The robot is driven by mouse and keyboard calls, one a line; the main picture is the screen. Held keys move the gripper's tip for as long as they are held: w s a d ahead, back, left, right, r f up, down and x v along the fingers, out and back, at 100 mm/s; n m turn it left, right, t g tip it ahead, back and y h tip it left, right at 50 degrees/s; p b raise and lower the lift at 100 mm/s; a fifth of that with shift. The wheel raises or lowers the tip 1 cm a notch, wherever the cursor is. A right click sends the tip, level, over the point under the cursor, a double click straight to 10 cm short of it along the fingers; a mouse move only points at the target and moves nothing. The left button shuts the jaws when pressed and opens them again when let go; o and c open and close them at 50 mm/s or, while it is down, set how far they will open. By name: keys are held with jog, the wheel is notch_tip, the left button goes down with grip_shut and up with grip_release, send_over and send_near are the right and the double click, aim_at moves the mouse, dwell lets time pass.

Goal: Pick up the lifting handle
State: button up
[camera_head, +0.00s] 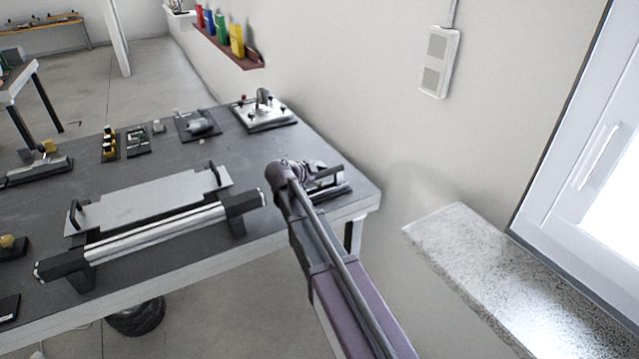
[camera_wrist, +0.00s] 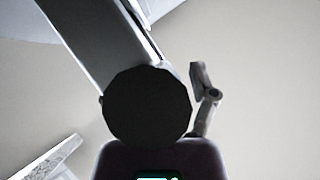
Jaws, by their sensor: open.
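A dark bar-shaped handle (camera_head: 328,183) on a dark base lies at the right end of the grey table, partly hidden behind my arm. It looks like the lifting handle, but I cannot be sure. My gripper (camera_head: 314,170) is small and partly hidden at the end of my arm, over or beside this handle; I cannot tell whether they touch. A grey jointed piece, seemingly a gripper finger (camera_wrist: 206,98), shows in the wrist view with nothing held in it. The handle is not visible in the wrist view.
A silver plate (camera_head: 150,202) with two black grips lies behind a long bar on black supports (camera_head: 160,232). Small devices (camera_head: 198,124) and a plate fixture (camera_head: 264,112) stand farther back. A wall and stone windowsill (camera_head: 490,265) are at the right.

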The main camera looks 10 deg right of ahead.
dwell(0.5)
grip_shut()
jog(key=shift+r, duration=0.2)
notch_tip(320, 180, up, 4)
jog(key=p, duration=0.4)
jog(key=shift+f, duration=0.2)
jog(key=s+a+r+p, duration=0.1)
jog(key=s+a, duration=0.8)
jog(key=s, duration=0.3)
jog(key=shift+s+a, duration=0.35)
jog(key=shift+s, duration=0.05)
